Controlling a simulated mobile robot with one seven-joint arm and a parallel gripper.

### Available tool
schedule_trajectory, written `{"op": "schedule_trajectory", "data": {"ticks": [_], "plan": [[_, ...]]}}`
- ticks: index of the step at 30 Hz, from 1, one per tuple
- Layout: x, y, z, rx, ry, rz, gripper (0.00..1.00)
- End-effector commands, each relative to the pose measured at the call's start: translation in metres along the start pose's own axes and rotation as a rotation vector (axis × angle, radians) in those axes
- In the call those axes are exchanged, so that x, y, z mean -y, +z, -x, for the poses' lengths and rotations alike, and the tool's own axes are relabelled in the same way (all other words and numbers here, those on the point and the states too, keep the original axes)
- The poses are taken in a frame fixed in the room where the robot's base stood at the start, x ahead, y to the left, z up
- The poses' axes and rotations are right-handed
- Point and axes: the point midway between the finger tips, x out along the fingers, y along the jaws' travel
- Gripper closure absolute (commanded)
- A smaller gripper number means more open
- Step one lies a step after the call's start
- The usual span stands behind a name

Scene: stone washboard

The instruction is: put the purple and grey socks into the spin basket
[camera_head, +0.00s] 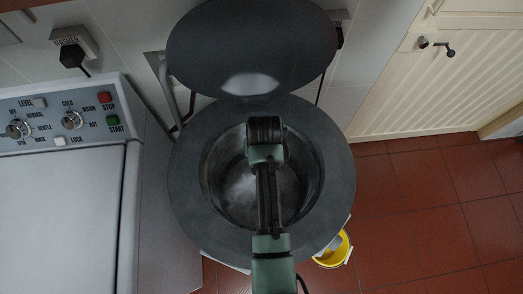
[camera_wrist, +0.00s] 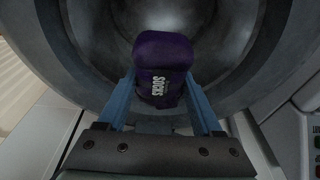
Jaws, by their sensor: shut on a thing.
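The rolled socks (camera_wrist: 163,55) are purple with a dark grey band lettered "SOCKS", in the middle of the wrist view. My gripper (camera_wrist: 162,82) is shut on them, with one blue finger on each side. The spin basket (camera_head: 225,190) is the round metal drum in the middle of the head view, inside a dark grey round rim. Its wall also shows behind the socks in the wrist view (camera_wrist: 232,45). My arm reaches over the basket in the head view and hides the socks and my fingers there. The basket floor I can see looks bare.
The dark round lid (camera_head: 250,45) stands raised behind the opening. A white washer (camera_head: 60,220) with a control panel stands close at the left. A yellow bucket (camera_head: 333,255) is on the red tiled floor at the lower right. The floor further right is clear.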

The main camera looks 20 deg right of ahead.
Motion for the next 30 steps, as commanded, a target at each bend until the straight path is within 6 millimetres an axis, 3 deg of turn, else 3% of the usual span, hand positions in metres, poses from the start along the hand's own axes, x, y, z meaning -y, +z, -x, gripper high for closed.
{"op": "schedule_trajectory", "data": {"ticks": [30], "plan": [[0.001, 0.029, -0.14, 0.0, 0.0, 0.001, 1.0]]}}
